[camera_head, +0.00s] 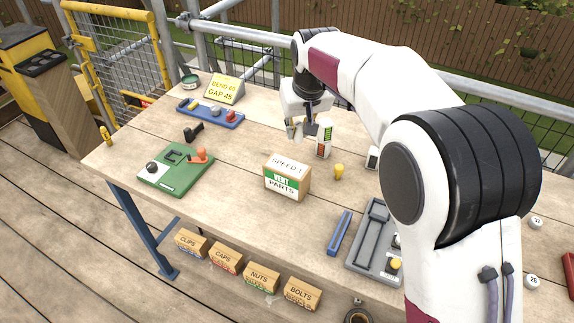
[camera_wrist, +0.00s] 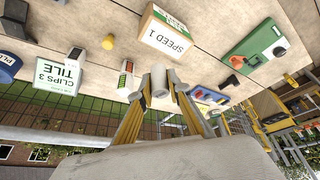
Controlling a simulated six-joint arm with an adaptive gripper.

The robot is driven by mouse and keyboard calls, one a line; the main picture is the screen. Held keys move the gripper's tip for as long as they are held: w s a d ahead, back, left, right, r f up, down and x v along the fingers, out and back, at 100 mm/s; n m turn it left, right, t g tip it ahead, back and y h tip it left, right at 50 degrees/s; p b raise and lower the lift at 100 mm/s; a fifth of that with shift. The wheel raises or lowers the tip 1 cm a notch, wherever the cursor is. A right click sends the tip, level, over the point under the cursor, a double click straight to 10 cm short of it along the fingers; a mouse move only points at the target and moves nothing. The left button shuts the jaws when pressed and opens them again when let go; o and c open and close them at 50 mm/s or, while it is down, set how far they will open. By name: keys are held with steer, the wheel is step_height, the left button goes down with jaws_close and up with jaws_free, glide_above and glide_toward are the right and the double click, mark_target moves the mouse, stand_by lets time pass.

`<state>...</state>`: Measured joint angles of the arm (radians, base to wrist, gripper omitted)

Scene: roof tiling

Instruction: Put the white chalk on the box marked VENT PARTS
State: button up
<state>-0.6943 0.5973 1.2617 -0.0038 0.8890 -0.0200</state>
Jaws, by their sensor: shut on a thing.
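My gripper (camera_head: 299,131) is shut on a small white piece, which looks like the white chalk (camera_wrist: 158,78), between its fingertips in the wrist view. In the head view the fingers mostly hide the chalk. The gripper is over the table, behind the box marked VENT PARTS (camera_head: 283,183) and apart from it. The box is cardboard with a green and white label on its front and a note reading SPEED 1 on its top. In the wrist view that box (camera_wrist: 152,60) appears beyond the fingertips.
A white device with coloured bars (camera_head: 323,143) stands right of my gripper. A yellow piece (camera_head: 339,171) stands right of the box. A green panel (camera_head: 165,183) and a blue tray (camera_head: 222,119) lie to the left.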

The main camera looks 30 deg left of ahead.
steer(key=shift+f, duration=3.1)
steer(key=shift+f, duration=0.15)
steer(key=shift+f, duration=1.75)
steer(key=shift+f, duration=0.1)
steer(key=o, duration=0.9)
steer(key=v, duration=1.2)
